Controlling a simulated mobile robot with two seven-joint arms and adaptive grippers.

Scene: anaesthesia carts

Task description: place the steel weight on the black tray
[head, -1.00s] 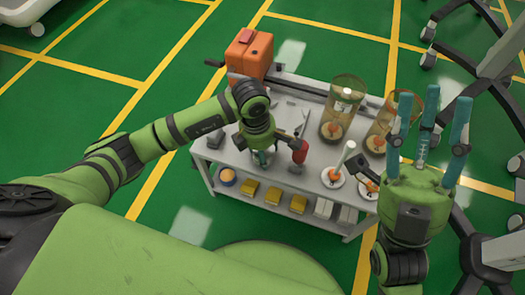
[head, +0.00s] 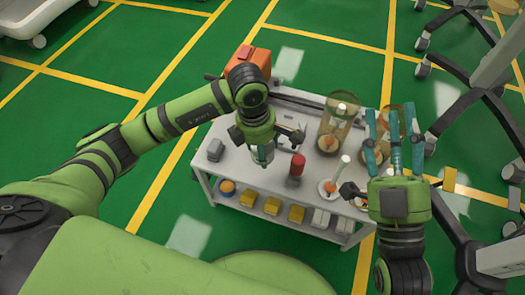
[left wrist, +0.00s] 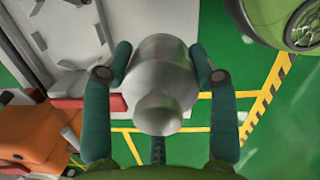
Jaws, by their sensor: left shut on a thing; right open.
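The steel weight (left wrist: 160,75), a shiny grey cylinder with a round knob, fills the middle of the left wrist view. My left gripper (left wrist: 160,52) is shut on it, with teal fingers along both its sides. In the head view my left gripper (head: 262,154) hangs over the front part of the cart; its fingers largely hide the weight there. I cannot clearly pick out a black tray in either view. My right gripper (head: 393,120) is open and empty, its fingers spread upward at the cart's right end.

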